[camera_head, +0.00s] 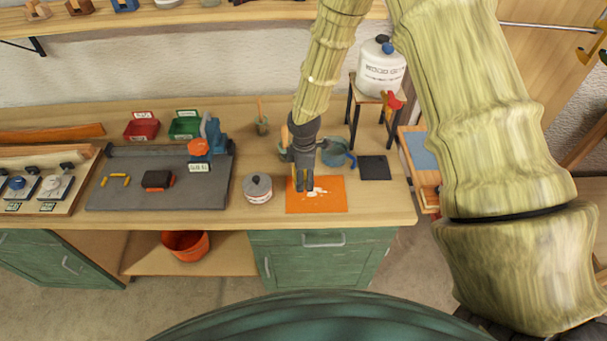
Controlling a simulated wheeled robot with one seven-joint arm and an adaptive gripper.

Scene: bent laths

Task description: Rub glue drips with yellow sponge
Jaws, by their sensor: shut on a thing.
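An orange mat (332,203) lies on the workbench near its front edge, with pale glue drips (317,193) on it. My gripper (304,187) points down over the left part of the mat, just left of the drips. It is shut on the yellow sponge (294,183), of which only a small yellow strip shows beside the fingers. The fingers hide the rest of the sponge. I cannot tell whether the sponge touches the mat.
A lidded tub (258,190) stands close left of the mat. A blue-grey pot (336,153) and a dark square pad (375,168) are behind and right. A glue container (381,70) sits on a stand. A grey board (150,190) fills the bench's left-middle.

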